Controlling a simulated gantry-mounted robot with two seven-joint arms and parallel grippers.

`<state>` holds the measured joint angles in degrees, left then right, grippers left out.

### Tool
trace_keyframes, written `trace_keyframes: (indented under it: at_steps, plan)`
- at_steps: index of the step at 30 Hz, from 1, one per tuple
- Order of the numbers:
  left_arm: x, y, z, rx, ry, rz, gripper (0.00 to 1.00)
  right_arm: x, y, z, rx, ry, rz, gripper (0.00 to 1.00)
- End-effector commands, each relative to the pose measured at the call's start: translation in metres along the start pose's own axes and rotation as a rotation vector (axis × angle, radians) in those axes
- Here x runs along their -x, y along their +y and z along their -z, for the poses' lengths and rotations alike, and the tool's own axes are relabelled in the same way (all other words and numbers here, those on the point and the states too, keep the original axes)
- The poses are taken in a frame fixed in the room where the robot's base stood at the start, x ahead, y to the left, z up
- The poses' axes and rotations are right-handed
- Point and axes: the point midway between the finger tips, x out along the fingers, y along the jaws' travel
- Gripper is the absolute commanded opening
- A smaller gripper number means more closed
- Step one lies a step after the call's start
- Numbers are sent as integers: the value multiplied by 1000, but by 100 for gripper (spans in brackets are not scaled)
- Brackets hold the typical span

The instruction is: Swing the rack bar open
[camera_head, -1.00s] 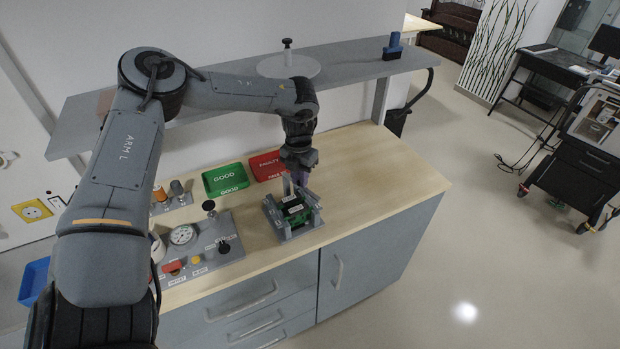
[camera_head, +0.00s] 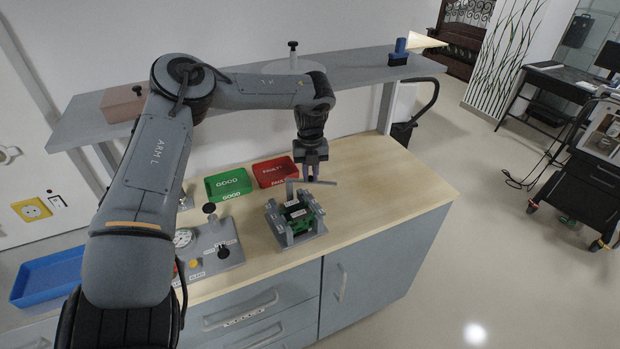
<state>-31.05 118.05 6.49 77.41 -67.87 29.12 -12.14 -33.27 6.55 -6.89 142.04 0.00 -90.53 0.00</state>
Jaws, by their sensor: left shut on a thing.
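A grey rack (camera_head: 297,236) stands on the wooden bench top and holds a green module (camera_head: 299,213) with a white label. A thin grey bar (camera_head: 326,184) lies roughly level above the back of the rack and sticks out to the right past it. My left gripper (camera_head: 311,179) points down with its purple-tipped fingers shut on this bar. The fingertips partly hide the bar's middle. My right gripper is not in view.
A green GOOD tray (camera_head: 228,184) and a red FAULTY tray (camera_head: 275,172) lie left of the gripper. A panel with a gauge and knobs (camera_head: 213,252) is left of the rack. A grey shelf (camera_head: 360,74) spans behind. The bench right of the rack is clear.

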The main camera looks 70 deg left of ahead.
Motion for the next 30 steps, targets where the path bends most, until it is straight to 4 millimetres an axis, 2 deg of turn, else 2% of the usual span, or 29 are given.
trace_keyframes:
  at_steps: [16,17,21,30]
  plan:
    - [0,0,-2,26,-1,-1,0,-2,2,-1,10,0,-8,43]
    - [0,0,-2,26,-1,-1,22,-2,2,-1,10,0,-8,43]
    - [0,0,-2,25,-1,-1,44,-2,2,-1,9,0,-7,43]
    - [0,0,-2,25,0,0,44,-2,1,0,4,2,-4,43]
